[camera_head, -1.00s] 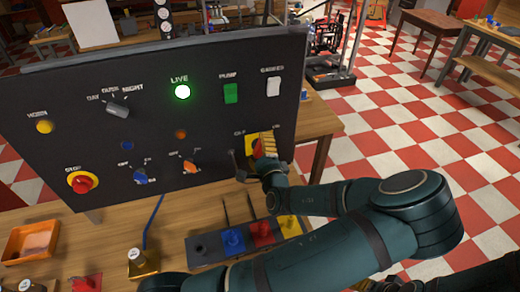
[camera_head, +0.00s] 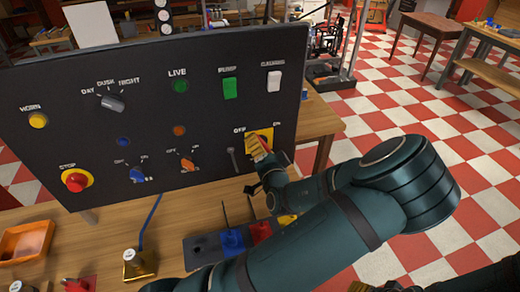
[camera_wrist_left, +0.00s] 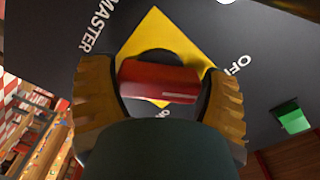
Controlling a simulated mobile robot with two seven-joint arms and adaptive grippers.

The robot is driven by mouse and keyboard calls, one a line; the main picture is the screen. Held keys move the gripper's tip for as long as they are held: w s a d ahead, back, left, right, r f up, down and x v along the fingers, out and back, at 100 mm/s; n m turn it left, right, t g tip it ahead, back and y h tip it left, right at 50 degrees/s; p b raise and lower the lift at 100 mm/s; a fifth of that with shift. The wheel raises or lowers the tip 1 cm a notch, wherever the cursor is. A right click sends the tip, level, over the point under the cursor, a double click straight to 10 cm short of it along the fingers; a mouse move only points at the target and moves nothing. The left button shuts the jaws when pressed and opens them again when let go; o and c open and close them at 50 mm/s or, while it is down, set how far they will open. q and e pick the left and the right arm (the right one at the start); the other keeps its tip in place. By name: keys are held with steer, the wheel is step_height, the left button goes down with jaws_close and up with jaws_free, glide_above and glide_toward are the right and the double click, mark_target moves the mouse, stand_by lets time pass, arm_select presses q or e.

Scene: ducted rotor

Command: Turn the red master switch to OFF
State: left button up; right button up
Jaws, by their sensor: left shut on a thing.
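The red master switch (camera_wrist_left: 158,82) sits on a yellow diamond plate (camera_wrist_left: 155,32), which also shows in the head view (camera_head: 266,134) at the right of the black panel. My left gripper (camera_head: 257,150) is shut on the switch handle. In the left wrist view its yellow fingers (camera_wrist_left: 160,98) stand on both sides of the red handle. The fingers hide most of the switch in the head view, and one label in the wrist view is partly covered. The LIVE lamp (camera_head: 180,86) is dark green, unlit. Yellowish tips at the bottom edge (camera_head: 374,287) look like my right gripper, mostly cut off.
The panel also carries a STOP button (camera_head: 76,180), a green PUMP switch (camera_head: 229,88), a white switch (camera_head: 274,81) and several knobs. An orange tray (camera_head: 27,241) and a dark block with coloured parts (camera_head: 205,247) are on the wooden bench before it.

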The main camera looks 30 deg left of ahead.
arm_select(q)
steer(key=shift+f+n+b, duration=0.1)
steer(key=shift+n+b, duration=0.25)
steer(key=shift+n, duration=0.85)
steer(key=o, duration=1)
steer(key=shift+d, duration=0.1)
steer(key=v, duration=1.2)
